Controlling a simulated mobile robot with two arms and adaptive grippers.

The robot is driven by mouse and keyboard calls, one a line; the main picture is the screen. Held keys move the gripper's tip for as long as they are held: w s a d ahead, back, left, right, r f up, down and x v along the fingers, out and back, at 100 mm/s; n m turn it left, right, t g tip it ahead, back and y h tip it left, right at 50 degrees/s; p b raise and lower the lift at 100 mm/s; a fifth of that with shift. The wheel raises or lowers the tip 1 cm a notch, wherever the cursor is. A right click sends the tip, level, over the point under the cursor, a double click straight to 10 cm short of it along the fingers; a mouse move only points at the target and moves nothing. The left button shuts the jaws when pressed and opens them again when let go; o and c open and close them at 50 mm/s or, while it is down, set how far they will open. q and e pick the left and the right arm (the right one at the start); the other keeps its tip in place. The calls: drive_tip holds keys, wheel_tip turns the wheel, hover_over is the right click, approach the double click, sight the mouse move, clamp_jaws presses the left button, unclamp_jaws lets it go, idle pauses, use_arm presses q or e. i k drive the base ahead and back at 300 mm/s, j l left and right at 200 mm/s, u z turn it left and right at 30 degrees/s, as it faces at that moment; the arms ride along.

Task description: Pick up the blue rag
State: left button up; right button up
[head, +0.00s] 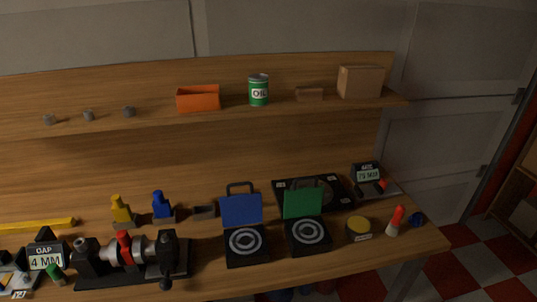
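No blue rag is plainly recognisable in the head view. A small dark blue item (417,219) lies at the right end of the workbench, beside a red-and-white bottle (396,220); it is too small to tell whether it is cloth. Some dark blue and red shapes (306,290) show partly below the bench's front edge, mostly cut off. Neither of my grippers is in view.
The wooden workbench (400,257) holds a blue-lidded case (241,209), a green-lidded case (303,203), a yellow-topped tin (358,228) and a rotor fixture (130,265). A shelf behind holds an orange bin (198,98) and an oil can (259,90). Checkered floor (480,260) is clear at right.

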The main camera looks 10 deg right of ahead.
sight(415, 219)
drive_tip(key=z, duration=1.55)
